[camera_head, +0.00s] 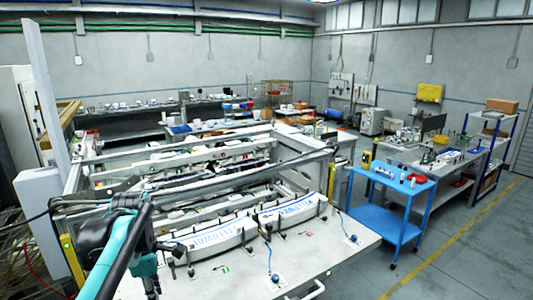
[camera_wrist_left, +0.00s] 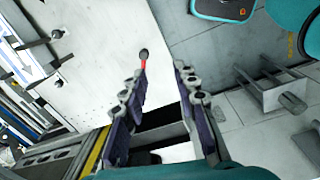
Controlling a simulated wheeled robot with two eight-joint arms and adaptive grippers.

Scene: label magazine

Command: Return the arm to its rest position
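My left arm reaches in from the left in the head view, with teal links and black joints. Its gripper is mostly hidden or cut off at the bottom edge there. In the left wrist view my left gripper (camera_wrist_left: 160,78) has its two dark fingers apart, with nothing between them. Beyond the fingertips are a pale worktable surface and grey floor. The label magazine (camera_head: 250,222) lies on the white worktable (camera_head: 325,258), with printed strips along its curved holders. My right gripper is in neither view.
A red-and-black pin (camera_wrist_left: 144,60) shows beyond the left finger, near the table edge. Several black pegs and blue cables stand along the table front. A blue cart (camera_head: 390,182) stands to the right. The floor (camera_head: 470,245) at the lower right is clear.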

